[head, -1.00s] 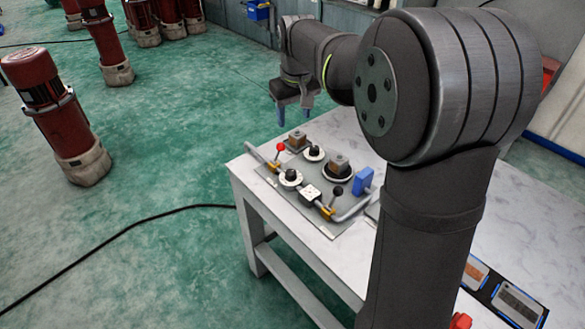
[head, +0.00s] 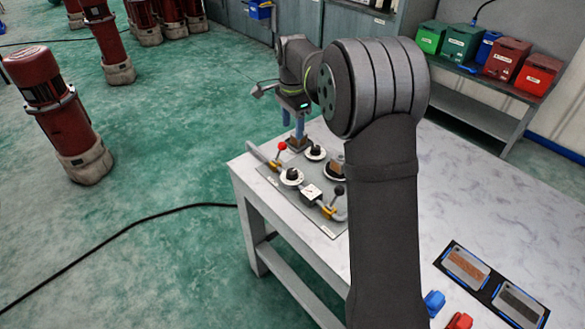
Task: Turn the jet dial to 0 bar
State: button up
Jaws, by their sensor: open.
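A grey panel (head: 321,222) with several controls lies on the white table. Two white round dials with black knobs sit on it, one nearer the front (head: 291,176) and one farther back (head: 315,153). A third, larger dial (head: 334,172) is partly hidden by my arm. The markings are too small to read, so I cannot tell which is the jet dial or where it points. My gripper (head: 294,127), with blue fingers, is open and points down over the brown block (head: 298,141) at the panel's back, left of the far dial. I cannot tell whether the fingertips touch the block.
Framed plates (head: 466,267) lie at the table's right front. Coloured bins (head: 507,58) stand on a rear bench.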

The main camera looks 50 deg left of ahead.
aim_at(293, 171)
notch_tip(293, 171, down, 17)
jog(key=shift+r, duration=0.1)
dwell(0.3)
jog(key=c, duration=1)
